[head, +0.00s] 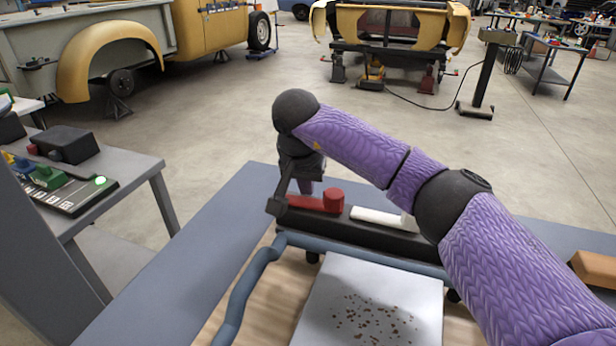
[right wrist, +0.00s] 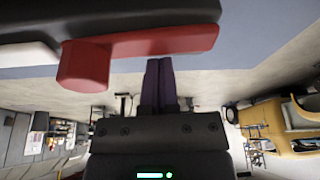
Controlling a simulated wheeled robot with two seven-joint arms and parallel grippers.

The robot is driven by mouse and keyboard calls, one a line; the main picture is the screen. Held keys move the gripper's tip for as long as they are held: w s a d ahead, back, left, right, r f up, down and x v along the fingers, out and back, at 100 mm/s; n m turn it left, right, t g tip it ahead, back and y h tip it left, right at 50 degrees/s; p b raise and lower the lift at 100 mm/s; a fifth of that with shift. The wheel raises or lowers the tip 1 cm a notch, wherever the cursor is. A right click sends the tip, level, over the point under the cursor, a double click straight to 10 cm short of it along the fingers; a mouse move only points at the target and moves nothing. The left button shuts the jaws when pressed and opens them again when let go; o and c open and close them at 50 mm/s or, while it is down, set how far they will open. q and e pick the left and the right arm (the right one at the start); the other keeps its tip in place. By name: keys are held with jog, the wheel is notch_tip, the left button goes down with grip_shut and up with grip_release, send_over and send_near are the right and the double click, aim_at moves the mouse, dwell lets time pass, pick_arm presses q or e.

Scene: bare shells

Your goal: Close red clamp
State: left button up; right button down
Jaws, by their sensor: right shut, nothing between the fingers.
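The red clamp (head: 316,202) is a flat lever with a raised knob at its right end, lying along a black bar (head: 340,228) on the bench. In the right wrist view the red clamp (right wrist: 150,45) runs across the top, with its block end at the left. My right gripper (head: 306,187) is at the far side of the clamp's left half in the head view. Its purple fingers (right wrist: 158,64) are together and empty, with their tips close to the clamp's edge. I cannot tell if they touch it. My left gripper is not in view.
A white lever (head: 382,217) lies on the same bar, partly behind my right arm. A blue tube frame (head: 360,257) and a white speckled plate (head: 345,275) are in front. A side table (head: 115,178) with devices stands left. The blue-grey bench top is bare left of the bar.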

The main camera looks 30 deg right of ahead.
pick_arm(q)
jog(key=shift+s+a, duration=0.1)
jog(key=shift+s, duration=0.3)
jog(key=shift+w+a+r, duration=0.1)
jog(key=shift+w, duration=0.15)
pick_arm(e)
jog(key=shift+s+a, duration=0.1)
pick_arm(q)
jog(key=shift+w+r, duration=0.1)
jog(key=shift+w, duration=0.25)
pick_arm(e)
jog(key=shift+r, duration=0.1)
pick_arm(q)
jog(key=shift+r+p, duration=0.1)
jog(key=shift+p, duration=0.25)
pick_arm(e)
jog(key=shift+a+n, duration=0.1)
jog(key=shift+n, duration=0.2)
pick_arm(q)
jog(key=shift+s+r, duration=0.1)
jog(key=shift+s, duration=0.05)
